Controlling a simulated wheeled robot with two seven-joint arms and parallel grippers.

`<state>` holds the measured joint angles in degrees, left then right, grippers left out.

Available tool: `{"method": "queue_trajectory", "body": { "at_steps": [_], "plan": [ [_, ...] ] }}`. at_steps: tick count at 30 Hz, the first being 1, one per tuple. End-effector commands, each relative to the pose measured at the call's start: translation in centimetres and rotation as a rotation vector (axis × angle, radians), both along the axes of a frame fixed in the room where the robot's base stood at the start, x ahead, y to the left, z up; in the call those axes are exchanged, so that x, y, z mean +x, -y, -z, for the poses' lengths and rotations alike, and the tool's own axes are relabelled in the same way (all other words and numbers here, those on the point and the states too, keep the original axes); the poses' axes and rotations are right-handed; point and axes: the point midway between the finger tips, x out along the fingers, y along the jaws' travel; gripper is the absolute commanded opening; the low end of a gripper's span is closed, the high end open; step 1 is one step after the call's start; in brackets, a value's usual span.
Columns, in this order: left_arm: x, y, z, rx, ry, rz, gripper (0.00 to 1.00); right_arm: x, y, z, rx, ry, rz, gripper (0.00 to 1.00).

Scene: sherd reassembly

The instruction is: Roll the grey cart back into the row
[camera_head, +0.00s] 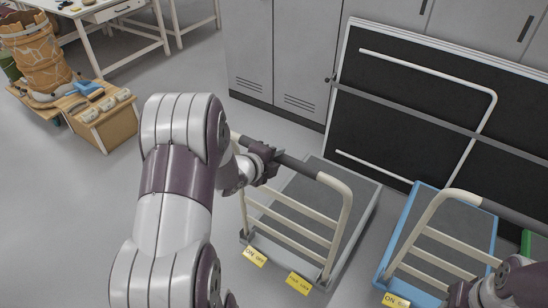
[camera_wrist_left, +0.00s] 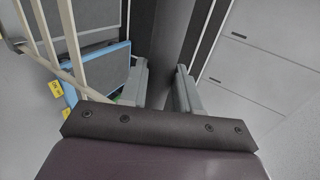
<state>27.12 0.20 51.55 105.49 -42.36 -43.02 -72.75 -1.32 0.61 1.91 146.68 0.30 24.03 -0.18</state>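The grey cart (camera_head: 352,190) stands on the floor in the middle of the head view, with a dark deck, a cream tube handle and a dark grip (camera_head: 298,167) along its top bar. My left gripper (camera_head: 264,165) is at the left part of that grip. In the left wrist view, the two fingers (camera_wrist_left: 164,88) lie on either side of the dark bar and appear closed on it. The blue cart (camera_head: 408,225) stands to the right of the grey one. My right gripper is partly seen at the lower right, near the blue cart's handle; its fingers are unclear.
A green edge (camera_head: 526,243) shows beyond the blue cart. A wooden crate (camera_head: 108,122) and a large cracked pot (camera_head: 38,55) stand at left.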

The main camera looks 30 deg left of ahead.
Motion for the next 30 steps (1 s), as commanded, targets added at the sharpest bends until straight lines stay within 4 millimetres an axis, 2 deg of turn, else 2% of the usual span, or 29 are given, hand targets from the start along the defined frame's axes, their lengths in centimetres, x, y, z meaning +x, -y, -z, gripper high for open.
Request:
{"method": "queue_trajectory", "body": {
  "at_steps": [5, 30],
  "plan": [
    [0.5, 0.1, 0.1, 0.001, 0.0, 0.002, 0.0, 0.0, 0.0, 0.2, 0.0, 0.0, 0.0, 0.43],
    [8.1, 0.6, 0.0, 0.0, 0.002, 0.001, 0.0, 0.0, 0.0, 1.5, 0.0, 0.0, 0.0, 0.43]
  ]
}}
